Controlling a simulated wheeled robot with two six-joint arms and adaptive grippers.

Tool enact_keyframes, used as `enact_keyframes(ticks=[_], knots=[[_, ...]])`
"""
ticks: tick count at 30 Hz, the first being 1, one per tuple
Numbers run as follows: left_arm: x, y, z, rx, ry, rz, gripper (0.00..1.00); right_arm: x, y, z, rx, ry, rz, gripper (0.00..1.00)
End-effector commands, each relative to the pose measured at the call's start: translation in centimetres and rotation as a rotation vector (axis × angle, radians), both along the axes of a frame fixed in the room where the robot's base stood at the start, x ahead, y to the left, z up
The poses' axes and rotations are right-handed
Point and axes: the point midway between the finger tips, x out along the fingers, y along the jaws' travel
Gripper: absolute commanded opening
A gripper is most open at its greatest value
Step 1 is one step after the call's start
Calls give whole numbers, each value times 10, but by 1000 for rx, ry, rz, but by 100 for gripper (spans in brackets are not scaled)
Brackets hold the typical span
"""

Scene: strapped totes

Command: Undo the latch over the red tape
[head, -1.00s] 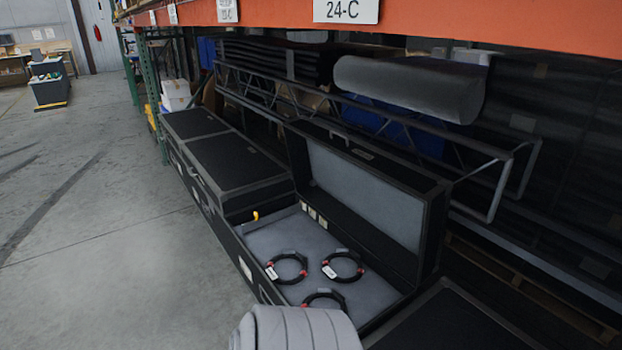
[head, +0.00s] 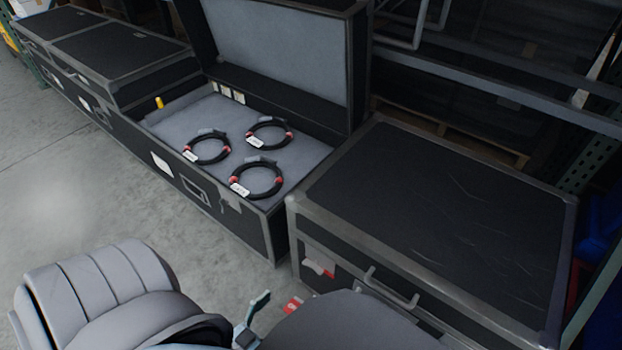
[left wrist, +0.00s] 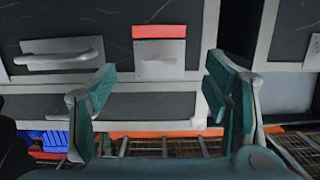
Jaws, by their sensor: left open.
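A closed black case (head: 440,215) with metal edges stands at the right in the head view. On its front is a pale latch plate (head: 314,266) with red tape (head: 329,274) at it, left of a metal handle (head: 392,288). In the left wrist view, the latch plate (left wrist: 160,62) lies against the case just below the red tape (left wrist: 159,31); the handle (left wrist: 60,58) is to its left. My left gripper (left wrist: 160,75) is open and empty, its teal fingers framing the latch plate. In the head view one teal finger of the left gripper (head: 256,310) shows. My right gripper is out of view.
An open case (head: 215,165) with several black cable coils stands left of the closed case. More closed black cases (head: 120,45) line up behind it. Shelf beams (head: 500,85) run along the right. Grey floor (head: 60,190) is clear at the left.

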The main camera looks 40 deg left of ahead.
Motion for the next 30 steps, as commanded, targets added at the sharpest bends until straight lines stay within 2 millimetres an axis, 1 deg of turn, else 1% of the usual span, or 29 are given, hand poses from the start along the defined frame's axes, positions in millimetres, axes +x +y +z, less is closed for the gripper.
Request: enact_keyframes(ticks=[1,3,5,8,11,15,18,21,25,30], knots=[[1,0,-8,-2,-73,-3,70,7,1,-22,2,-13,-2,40],[2,0,4,-6,-145,-7,70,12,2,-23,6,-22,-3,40],[6,0,12,-7,-175,-8,70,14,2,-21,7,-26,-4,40],[22,0,18,-7,-182,-8,70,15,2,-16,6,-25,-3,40],[47,1,18,-7,-181,-8,70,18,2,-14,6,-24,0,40],[90,2,17,-7,-180,-8,70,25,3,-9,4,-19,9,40],[114,2,16,-7,-177,-7,70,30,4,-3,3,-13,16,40],[131,3,16,-6,-176,-8,70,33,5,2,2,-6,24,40],[143,3,16,-6,-174,-8,70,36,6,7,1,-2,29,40],[146,3,17,-6,-174,-8,70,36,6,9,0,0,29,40]])
